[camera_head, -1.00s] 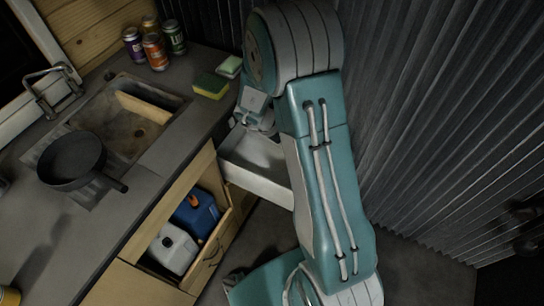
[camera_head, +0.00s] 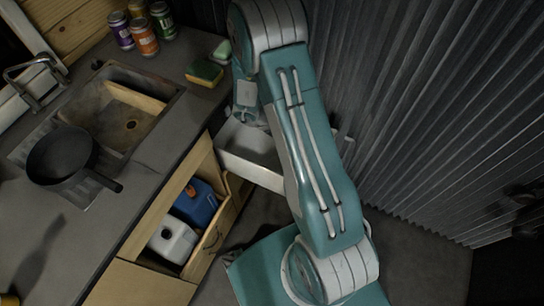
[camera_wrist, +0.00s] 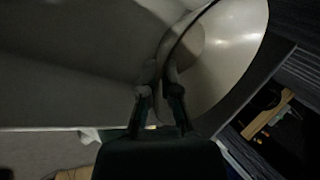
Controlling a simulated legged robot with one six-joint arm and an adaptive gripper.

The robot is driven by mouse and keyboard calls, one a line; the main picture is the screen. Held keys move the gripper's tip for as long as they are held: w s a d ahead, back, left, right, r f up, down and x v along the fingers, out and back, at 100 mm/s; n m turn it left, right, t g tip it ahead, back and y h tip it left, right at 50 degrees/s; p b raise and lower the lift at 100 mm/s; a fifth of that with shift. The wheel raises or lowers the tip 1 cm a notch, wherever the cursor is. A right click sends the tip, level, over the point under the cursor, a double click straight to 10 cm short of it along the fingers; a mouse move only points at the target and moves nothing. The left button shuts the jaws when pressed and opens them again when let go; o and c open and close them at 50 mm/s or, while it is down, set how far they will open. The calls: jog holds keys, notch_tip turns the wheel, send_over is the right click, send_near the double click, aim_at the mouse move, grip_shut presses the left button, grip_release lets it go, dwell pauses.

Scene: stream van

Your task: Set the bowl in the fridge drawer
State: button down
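The pale, shiny bowl (camera_wrist: 232,45) fills the upper right of the wrist view, with its dark rim line running down to my fingers. My gripper (camera_wrist: 161,72) has its two fingers close together on either side of the bowl's near edge, and looks shut on it. A pale grey surface (camera_wrist: 70,70), which looks like the drawer, lies behind and left of the fingers. In the head view the white fridge drawer (camera_head: 253,160) is pulled out at the counter's end. My arm hides the gripper and bowl there. Whether the bowl touches the drawer floor cannot be told.
The counter holds a dark pan (camera_head: 62,157), a sink (camera_head: 118,112), several cans (camera_head: 143,38) and a sponge (camera_head: 204,72). An open wooden drawer (camera_head: 222,228) below holds a blue jug (camera_head: 196,203) and a white jug (camera_head: 173,240). A corrugated wall (camera_head: 420,110) stands at right.

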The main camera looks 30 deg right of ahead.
notch_tip(320, 180, down, 16)
jog(key=shift+d+r, duration=0.1)
dwell(0.5)
jog(key=c, duration=0.8)
grip_release()
jog(key=v, duration=0.7)
jog(key=shift+r, duration=0.2)
